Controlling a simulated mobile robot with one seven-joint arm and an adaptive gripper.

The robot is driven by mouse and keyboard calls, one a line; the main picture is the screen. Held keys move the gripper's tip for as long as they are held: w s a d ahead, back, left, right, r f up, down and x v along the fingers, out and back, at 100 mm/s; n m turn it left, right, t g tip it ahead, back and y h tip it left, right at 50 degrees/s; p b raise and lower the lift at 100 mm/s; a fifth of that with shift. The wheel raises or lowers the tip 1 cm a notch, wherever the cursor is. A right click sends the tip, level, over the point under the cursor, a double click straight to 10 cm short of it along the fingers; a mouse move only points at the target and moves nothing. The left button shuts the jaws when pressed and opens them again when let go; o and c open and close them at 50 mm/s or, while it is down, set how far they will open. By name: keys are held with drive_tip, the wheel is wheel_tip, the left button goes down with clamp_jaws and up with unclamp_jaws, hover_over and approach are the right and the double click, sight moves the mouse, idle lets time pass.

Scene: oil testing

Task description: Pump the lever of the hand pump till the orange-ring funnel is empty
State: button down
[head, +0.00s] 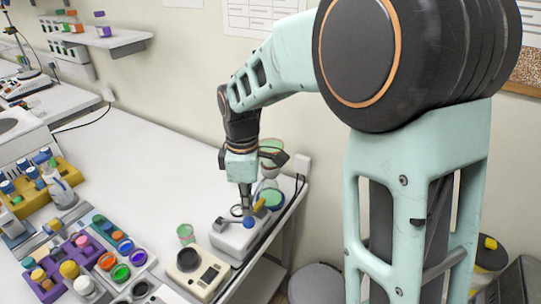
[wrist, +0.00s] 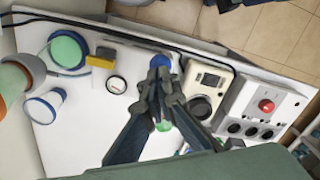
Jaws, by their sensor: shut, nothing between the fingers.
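The hand pump (head: 230,240) is a white unit near the right end of the bench, with a blue ball knob (head: 248,222), a yellow part (head: 259,205) and a round gauge. In the wrist view the blue knob (wrist: 160,61) is just beyond my fingertips, and the gauge (wrist: 117,85) is left of them. My gripper (head: 246,208) points down and is shut and empty, right at the knob; I cannot tell if it touches. It also shows in the wrist view (wrist: 160,76). A funnel with an orange-looking rim (wrist: 14,82) is at far left; its contents are unclear.
A green-topped vessel (wrist: 67,50) stands beside the yellow part. A cream instrument with a dark round well (head: 189,261) and a small green-topped jar (head: 186,233) are close in front of the pump. Coloured racks fill the bench at left; its middle is clear.

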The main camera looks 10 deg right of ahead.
wheel_tip(320, 180, up, 6)
drive_tip(key=p, duration=0.4)
drive_tip(key=shift+p, duration=0.4)
